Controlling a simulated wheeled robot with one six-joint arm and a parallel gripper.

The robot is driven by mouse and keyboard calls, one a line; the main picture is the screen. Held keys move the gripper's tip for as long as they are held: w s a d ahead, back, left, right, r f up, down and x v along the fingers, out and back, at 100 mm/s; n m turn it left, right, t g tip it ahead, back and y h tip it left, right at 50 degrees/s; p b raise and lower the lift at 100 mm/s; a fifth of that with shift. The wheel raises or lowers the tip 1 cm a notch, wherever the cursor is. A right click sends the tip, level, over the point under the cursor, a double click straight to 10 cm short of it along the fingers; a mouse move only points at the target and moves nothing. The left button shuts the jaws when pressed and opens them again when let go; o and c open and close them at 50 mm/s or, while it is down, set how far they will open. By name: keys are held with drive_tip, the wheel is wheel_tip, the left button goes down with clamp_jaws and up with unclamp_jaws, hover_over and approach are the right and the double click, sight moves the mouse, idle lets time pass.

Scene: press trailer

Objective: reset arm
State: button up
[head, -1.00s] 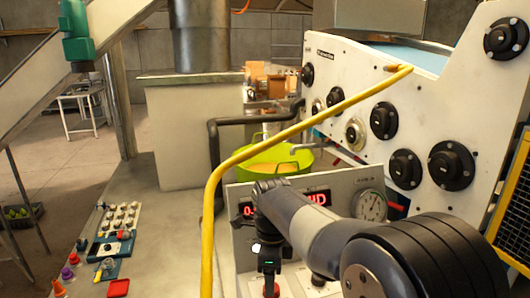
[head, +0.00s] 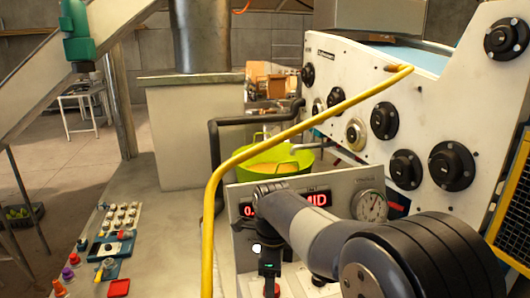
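My gripper (head: 270,285) is at the end of my dark grey arm, low in the middle of the head view, pointing down in front of a grey control panel (head: 345,190). Its fingers are small and partly cut off by the lower edge, so I cannot tell whether they are open or shut. A red button (head: 277,291) shows close beside the fingertips. The panel has a red lit display (head: 317,199) ending in "ID", partly hidden by my arm, and a round dial gauge (head: 370,207).
A white machine with black knobs (head: 452,165) stands at the right. A green tub (head: 280,160) sits behind the panel. A button board (head: 118,222) lies at the left; the grey surface between is clear.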

wheel_tip(320, 180, up, 8)
drive_tip(key=r, duration=0.1)
wheel_tip(320, 180, down, 11)
drive_tip(key=shift+s+f, duration=0.1)
drive_tip(key=shift+f, duration=0.05)
drive_tip(key=shift+f+n, duration=0.3)
drive_tip(key=n+b, duration=0.1)
drive_tip(key=n, duration=0.3)
drive_tip(key=shift+n, duration=0.3)
drive_tip(key=n+b, duration=0.1)
drive_tip(key=n, duration=0.2)
drive_tip(key=shift+n+b, duration=0.3)
drive_tip(key=n+b, duration=0.2)
drive_tip(key=n, duration=0.2)
drive_tip(key=shift+n, duration=0.3)
drive_tip(key=n+b, duration=0.2)
drive_tip(key=n, duration=0.2)
drive_tip(key=shift+b, duration=0.3)
drive_tip(key=shift+r+n, duration=0.25)
drive_tip(key=shift+n, duration=0.15)
drive_tip(key=shift+r, duration=0.75)
